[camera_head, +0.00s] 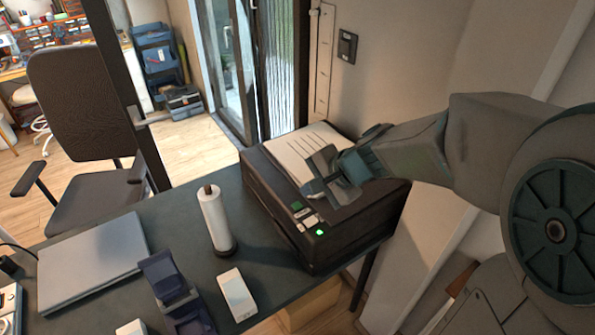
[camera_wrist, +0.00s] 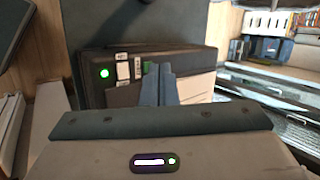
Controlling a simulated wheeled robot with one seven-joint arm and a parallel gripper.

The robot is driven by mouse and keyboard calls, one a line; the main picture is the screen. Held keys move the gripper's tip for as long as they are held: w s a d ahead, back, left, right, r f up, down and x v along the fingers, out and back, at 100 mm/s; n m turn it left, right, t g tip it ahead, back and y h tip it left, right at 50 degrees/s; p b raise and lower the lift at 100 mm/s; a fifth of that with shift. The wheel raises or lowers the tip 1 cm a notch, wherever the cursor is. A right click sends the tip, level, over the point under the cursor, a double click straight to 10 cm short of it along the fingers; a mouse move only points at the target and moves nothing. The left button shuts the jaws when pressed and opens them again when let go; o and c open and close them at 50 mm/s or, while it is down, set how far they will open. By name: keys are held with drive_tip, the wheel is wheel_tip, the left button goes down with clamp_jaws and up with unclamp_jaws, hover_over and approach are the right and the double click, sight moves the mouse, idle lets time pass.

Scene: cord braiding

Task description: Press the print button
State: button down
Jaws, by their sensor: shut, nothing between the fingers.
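The black printer (camera_head: 345,236) stands on the dark desk, with white paper (camera_head: 297,150) on its top. Its front corner panel carries a glowing green light (camera_head: 319,232), pale buttons (camera_head: 309,220) and a small green patch (camera_head: 297,206). In the wrist view the green light (camera_wrist: 104,73) is left of a white button (camera_wrist: 123,70). I cannot read which one is the print button. My gripper (camera_head: 312,188) is over the printer's top, behind the panel. In the wrist view my gripper (camera_wrist: 158,68) has its fingers together and empty, right of the buttons, partly hiding the green patch (camera_wrist: 146,66). Contact cannot be judged.
A white roll on a stand (camera_head: 215,218) is left of the printer. A white box (camera_head: 237,295), a blue holder (camera_head: 165,280) and a grey laptop (camera_head: 92,262) lie on the desk (camera_head: 185,232). A wall is close on the right.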

drive_tip(key=w+a+f+m+t+p, duration=0.1)
drive_tip(key=w+a+f+m+t, duration=0.1)
drive_tip(key=w+f+m, duration=0.3)
drive_tip(key=w+m, duration=0.4)
drive_tip(key=w, duration=0.1)
drive_tip(key=shift+w+f, duration=0.15)
drive_tip(key=shift+w, duration=0.05)
drive_tip(key=b, duration=0.6)
hover_over(301, 207)
wheel_tip(301, 207, down, 7)
drive_tip(key=shift+a+f, duration=0.1)
drive_tip(key=shift+f, duration=0.05)
drive_tip(key=shift+f+b, duration=0.75)
idle(0.8)
drive_tip(key=shift+f+b, duration=0.45)
drive_tip(key=shift+b, duration=0.2)
